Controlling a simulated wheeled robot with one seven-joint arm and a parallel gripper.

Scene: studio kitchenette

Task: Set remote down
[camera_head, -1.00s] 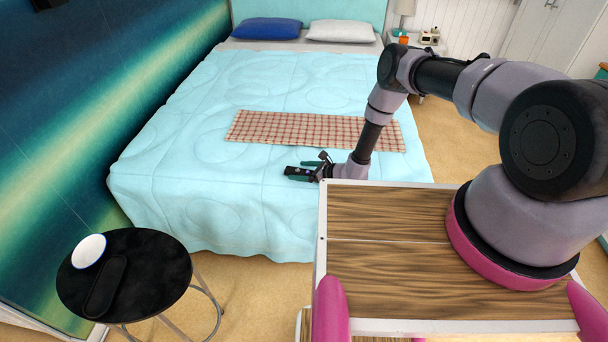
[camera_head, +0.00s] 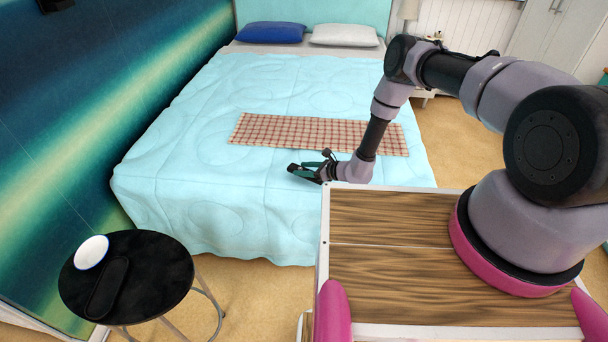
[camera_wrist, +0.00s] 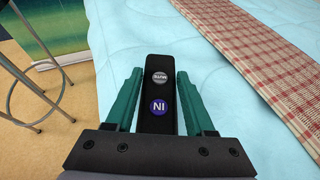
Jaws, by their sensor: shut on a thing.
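The remote (camera_wrist: 156,90) is a dark slim bar with a grey button marked MUTE and a blue button below it in the wrist view. My gripper (camera_wrist: 159,82), with its green fingers, is shut on the remote, one finger along each side. In the head view my gripper (camera_head: 311,170) and the remote are small at the near part of the light blue bed (camera_head: 200,190). I cannot tell whether the remote touches the quilt.
A red checked runner (camera_head: 320,134) lies across the bed beyond my gripper. Blue (camera_head: 270,33) and white (camera_head: 343,36) pillows lie at the head. A round black side table (camera_head: 165,270) at lower left bears a white, blue-rimmed dish (camera_head: 91,251) and a long black tray (camera_head: 108,288).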

